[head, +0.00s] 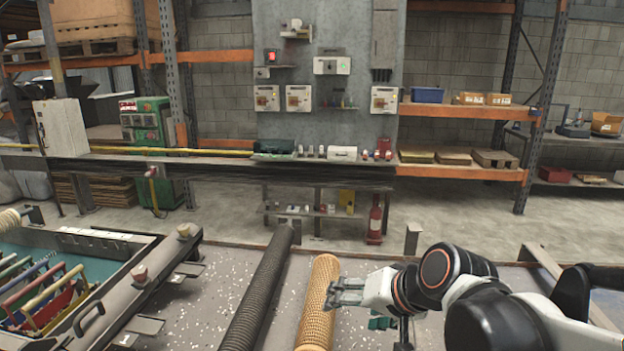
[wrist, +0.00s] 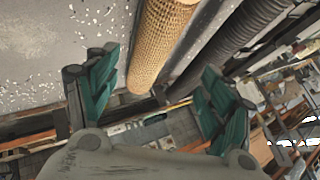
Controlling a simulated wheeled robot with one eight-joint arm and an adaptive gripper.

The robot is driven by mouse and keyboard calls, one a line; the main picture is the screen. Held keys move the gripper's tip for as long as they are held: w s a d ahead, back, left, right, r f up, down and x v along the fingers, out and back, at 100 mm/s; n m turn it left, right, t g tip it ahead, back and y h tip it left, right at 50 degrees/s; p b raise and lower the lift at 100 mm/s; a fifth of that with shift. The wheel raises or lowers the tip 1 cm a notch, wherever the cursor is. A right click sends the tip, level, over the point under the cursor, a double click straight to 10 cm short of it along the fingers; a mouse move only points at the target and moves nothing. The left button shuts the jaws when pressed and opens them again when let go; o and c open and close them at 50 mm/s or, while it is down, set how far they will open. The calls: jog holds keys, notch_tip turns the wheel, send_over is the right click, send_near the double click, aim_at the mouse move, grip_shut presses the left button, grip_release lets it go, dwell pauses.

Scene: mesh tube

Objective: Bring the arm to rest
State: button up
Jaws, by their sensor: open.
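My arm reaches in from the lower right of the head view. My gripper (head: 345,291) points left, with its fingertips close to the right side of the tan mesh tube (head: 317,305). In the wrist view my gripper (wrist: 158,64) shows its two green fingers spread wide apart. The mesh tube (wrist: 160,40) shows beyond the gap between them, and neither finger is seen closed on it. The tube lies lengthwise on the pale, speckled table. Its near end is cut off by the lower edge of the head view.
A dark ribbed tube (head: 262,285) lies left of the mesh tube, roughly parallel to it. Further left is a metal frame with a teal bed and coloured handles (head: 45,295). A short post (head: 412,238) stands behind my arm. Shelving and a wall panel (head: 328,100) are well back.

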jog(key=s+d+f+n+h, duration=0.1)
jog(key=s+d+h, duration=0.4)
jog(key=s+d, duration=0.7)
jog(key=shift+s+f+n, duration=0.3)
jog(key=shift+f+n, duration=0.05)
jog(key=shift+n, duration=0.15)
